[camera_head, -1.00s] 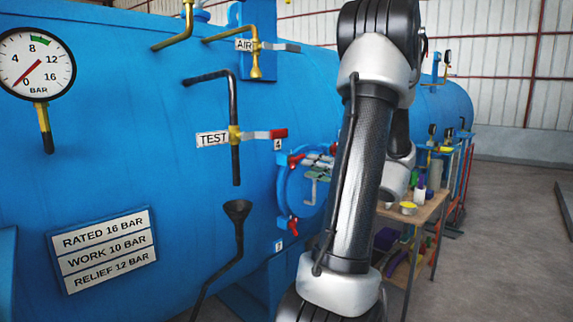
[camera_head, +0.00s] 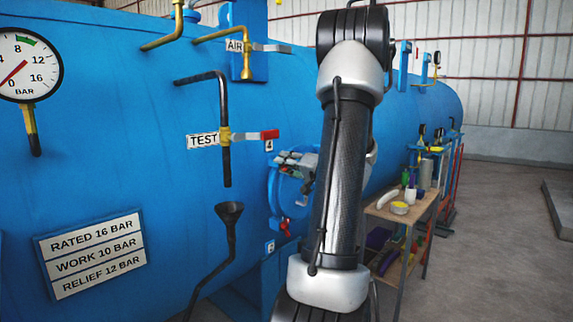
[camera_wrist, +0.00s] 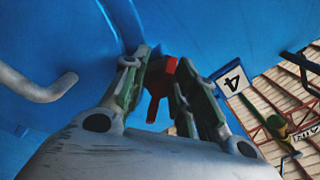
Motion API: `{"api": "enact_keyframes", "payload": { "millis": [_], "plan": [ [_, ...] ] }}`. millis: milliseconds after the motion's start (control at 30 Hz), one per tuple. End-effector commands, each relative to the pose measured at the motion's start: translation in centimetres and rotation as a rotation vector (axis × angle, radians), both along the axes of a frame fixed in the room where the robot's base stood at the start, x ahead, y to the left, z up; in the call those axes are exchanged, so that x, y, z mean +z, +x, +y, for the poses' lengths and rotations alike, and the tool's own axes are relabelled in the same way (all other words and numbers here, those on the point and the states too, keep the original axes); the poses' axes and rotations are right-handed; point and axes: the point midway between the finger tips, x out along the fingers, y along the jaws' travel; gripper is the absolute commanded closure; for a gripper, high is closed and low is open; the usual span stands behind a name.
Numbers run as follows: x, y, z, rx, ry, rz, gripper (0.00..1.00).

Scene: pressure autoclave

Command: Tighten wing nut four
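Wing nut four is a red wing nut (camera_wrist: 163,76) beside the label "4" (camera_wrist: 232,78) in the wrist view. My gripper (camera_wrist: 164,62) has a finger on either side of this nut, with the red part between the fingertips and one wing pointing toward the palm. I cannot tell whether the fingers press on it. In the head view my gripper (camera_head: 289,162) is at the upper left rim of the round blue door (camera_head: 274,190), just below the label "4" (camera_head: 269,146), and hides the nut.
Another red wing nut (camera_head: 286,227) sits low on the door rim. A curved grey handle (camera_wrist: 40,88) is left of my fingers in the wrist view. A red-handled test valve (camera_head: 250,135) and a black funnel (camera_head: 229,211) are left of the door. A shelf table (camera_head: 408,212) stands to the right.

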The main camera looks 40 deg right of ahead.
Motion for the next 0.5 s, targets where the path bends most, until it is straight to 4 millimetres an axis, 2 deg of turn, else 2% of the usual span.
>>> {"api": "enact_keyframes", "payload": {
  "millis": [33,167,500],
  "plan": [
    [0.00,-0.01,0.00,0.000,0.000,0.000,0.75],
    [-0.01,-0.03,0.00,0.000,0.000,0.000,0.99],
    [-0.03,-0.05,0.00,0.000,0.027,0.003,1.00]
  ]
}}
